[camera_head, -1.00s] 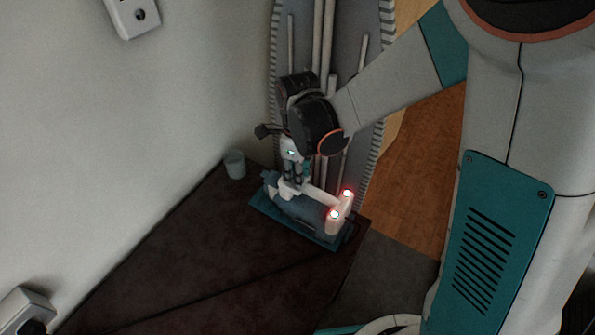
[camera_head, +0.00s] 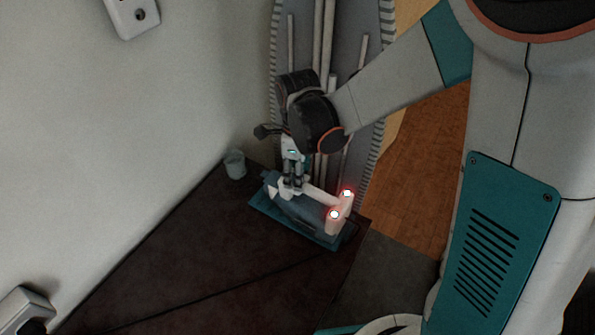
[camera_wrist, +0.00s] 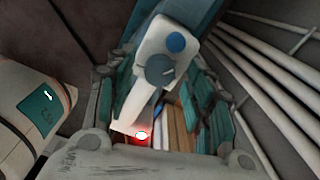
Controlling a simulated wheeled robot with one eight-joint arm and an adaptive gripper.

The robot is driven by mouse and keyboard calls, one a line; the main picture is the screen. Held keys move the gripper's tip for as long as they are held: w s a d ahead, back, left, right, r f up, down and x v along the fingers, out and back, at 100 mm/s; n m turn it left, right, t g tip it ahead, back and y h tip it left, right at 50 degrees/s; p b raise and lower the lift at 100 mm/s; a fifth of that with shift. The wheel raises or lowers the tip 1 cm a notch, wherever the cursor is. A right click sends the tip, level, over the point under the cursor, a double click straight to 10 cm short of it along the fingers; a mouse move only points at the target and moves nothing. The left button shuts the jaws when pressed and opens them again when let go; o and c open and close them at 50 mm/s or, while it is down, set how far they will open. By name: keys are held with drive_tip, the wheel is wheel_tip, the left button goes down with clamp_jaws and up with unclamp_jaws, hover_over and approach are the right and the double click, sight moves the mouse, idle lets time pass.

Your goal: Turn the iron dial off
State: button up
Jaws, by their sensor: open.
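The iron (camera_head: 300,207) lies on a teal base (camera_head: 325,241) on the dark table, with a white handle and two red-lit lights at its right end. In the wrist view, the white handle top carries a round grey-blue dial (camera_wrist: 160,69) and a blue round button (camera_wrist: 176,42). A red light (camera_wrist: 142,134) glows at the handle's near end. My gripper (camera_head: 292,188) is over the left end of the handle, pointing down. In the wrist view its open fingers (camera_wrist: 158,80) stand on either side of the handle and dial. Contact with the dial cannot be told.
A small cup (camera_head: 235,164) stands behind the iron, near the wall. A grey board with pale rods (camera_head: 322,50) rises right behind the iron. The front left of the table (camera_head: 190,265) is clear. Wall sockets (camera_head: 133,15) are at left.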

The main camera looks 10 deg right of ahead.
drive_tip(key=shift+r, duration=3.55)
